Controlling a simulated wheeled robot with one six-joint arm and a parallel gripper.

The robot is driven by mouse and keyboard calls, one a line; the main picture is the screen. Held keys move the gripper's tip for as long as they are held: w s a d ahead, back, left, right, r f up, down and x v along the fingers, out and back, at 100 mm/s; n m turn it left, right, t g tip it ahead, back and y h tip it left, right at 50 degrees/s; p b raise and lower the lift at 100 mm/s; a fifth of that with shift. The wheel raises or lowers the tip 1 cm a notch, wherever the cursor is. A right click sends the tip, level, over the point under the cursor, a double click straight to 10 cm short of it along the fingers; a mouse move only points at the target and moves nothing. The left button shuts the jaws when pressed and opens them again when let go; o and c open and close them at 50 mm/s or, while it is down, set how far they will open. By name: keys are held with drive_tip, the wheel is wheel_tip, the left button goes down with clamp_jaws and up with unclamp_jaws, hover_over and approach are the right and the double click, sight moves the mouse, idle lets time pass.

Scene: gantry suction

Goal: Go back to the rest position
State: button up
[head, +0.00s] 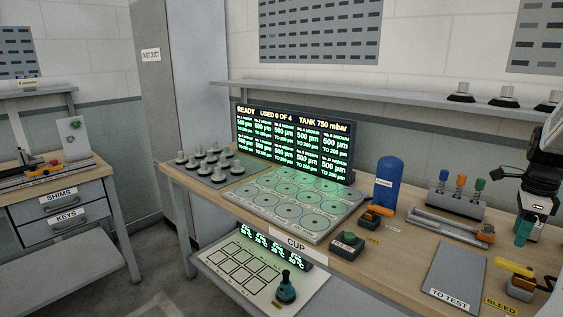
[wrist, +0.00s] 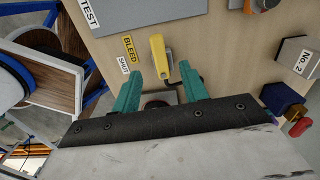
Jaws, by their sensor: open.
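My gripper (head: 522,238) hangs at the right edge of the head view, above the back right part of the wooden bench (head: 400,262). In the wrist view its two teal fingers (wrist: 160,82) are apart, with nothing held between them. A yellow lever handle (wrist: 157,58) shows beyond and between the fingertips, apart from them as far as I can tell. The lever (head: 513,268) also shows in the head view, in front of and below my gripper, near the BLEED label (head: 500,305).
A grey TO TEST plate (head: 453,278), a grey rail fixture (head: 450,226), a rack with coloured knobs (head: 456,203) and a blue tank (head: 388,184) stand on the bench. A display (head: 295,143) stands behind a tray of round places (head: 289,205). A shelf (head: 400,98) runs along the wall.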

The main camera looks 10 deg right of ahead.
drive_tip(key=shift+s+a+f+n, duration=0.1)
drive_tip(key=shift+s+a+n, duration=0.05)
drive_tip(key=shift+n, duration=0.45)
drive_tip(key=s+a+r+n, duration=0.2)
drive_tip(key=s+a+n, duration=0.2)
drive_tip(key=a+n, duration=0.5)
drive_tip(key=s+a+r+n+t, duration=0.1)
drive_tip(key=s+a+n, duration=0.3)
drive_tip(key=a+n, duration=0.5)
drive_tip(key=s+a+r+n, duration=0.3)
drive_tip(key=a+n, duration=0.6)
drive_tip(key=a, duration=1.3)
drive_tip(key=shift+s+a+r, duration=0.15)
drive_tip(key=shift+s+a, duration=0.05)
drive_tip(key=shift+s, duration=0.5)
